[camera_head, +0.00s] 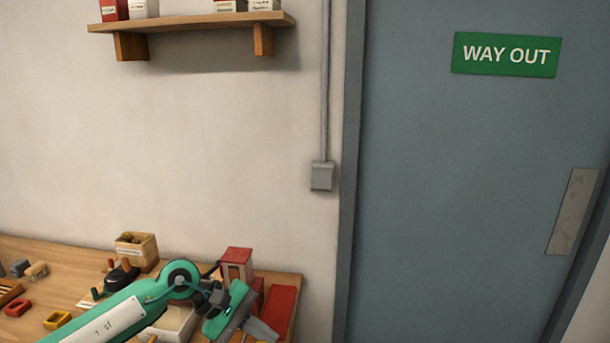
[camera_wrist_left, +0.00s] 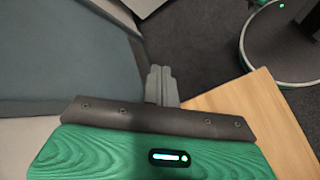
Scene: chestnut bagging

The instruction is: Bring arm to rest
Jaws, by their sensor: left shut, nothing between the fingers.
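My left arm is green and reaches in from the lower left over the table in the head view. My left gripper (camera_head: 262,328) hangs at its end, near the right end of the wooden table (camera_head: 60,250). In the left wrist view its two grey fingers (camera_wrist_left: 161,86) are together, with nothing between them. They point past the edge of the tabletop (camera_wrist_left: 250,110), with dark floor beyond. My right gripper is in neither view.
A red-and-white box (camera_head: 236,264), a red item (camera_head: 281,308) and a wooden box (camera_head: 136,250) stand close to my left arm. Small coloured items lie at the table's left. A shelf (camera_head: 190,22) is above; a blue-grey door (camera_head: 450,180) is at right.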

